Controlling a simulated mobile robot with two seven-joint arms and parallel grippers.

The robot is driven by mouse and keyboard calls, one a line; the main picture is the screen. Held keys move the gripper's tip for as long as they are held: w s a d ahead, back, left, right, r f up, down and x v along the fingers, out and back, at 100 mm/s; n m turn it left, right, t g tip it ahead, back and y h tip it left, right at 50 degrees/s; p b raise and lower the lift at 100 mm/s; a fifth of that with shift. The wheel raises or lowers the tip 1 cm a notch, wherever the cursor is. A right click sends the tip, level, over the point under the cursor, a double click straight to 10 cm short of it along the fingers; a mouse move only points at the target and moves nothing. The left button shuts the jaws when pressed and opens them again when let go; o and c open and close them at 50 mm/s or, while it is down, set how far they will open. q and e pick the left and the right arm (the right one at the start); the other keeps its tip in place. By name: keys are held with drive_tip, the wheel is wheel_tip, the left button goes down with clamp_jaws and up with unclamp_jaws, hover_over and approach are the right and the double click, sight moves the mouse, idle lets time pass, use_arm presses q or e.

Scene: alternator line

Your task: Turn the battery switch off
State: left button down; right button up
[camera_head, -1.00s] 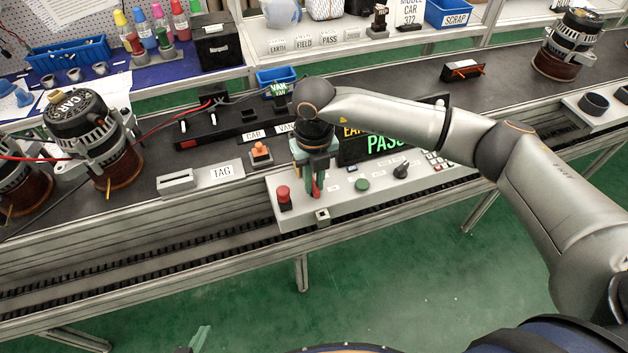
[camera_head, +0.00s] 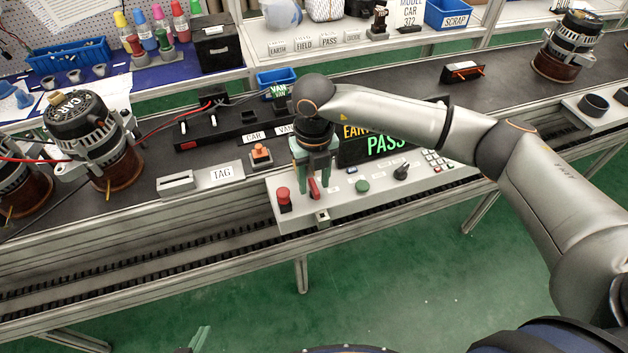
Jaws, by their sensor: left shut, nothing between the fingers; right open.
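A red lever (camera_head: 314,189), which looks like the battery switch, stands on the front of the light grey control panel (camera_head: 344,207). My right gripper (camera_head: 313,184) points down over it with green fingers apart. The lever shows between the fingers; I cannot tell whether either finger touches it. The switch's marking is too small to read. My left gripper (camera_head: 199,341) shows only as green fingertips at the bottom edge, shut and empty, well away from the panel.
A red mushroom button (camera_head: 284,194) is just left of the lever. A green button (camera_head: 362,186) and a black knob (camera_head: 401,172) are to the right. A display (camera_head: 385,143) reading PASS stands behind, partly hidden by my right arm. Alternators (camera_head: 92,140) stand at left.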

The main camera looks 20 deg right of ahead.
sight(314, 186)
wheel_tip(314, 186, up, 12)
drive_tip(key=shift+f, duration=0.15)
idle(0.5)
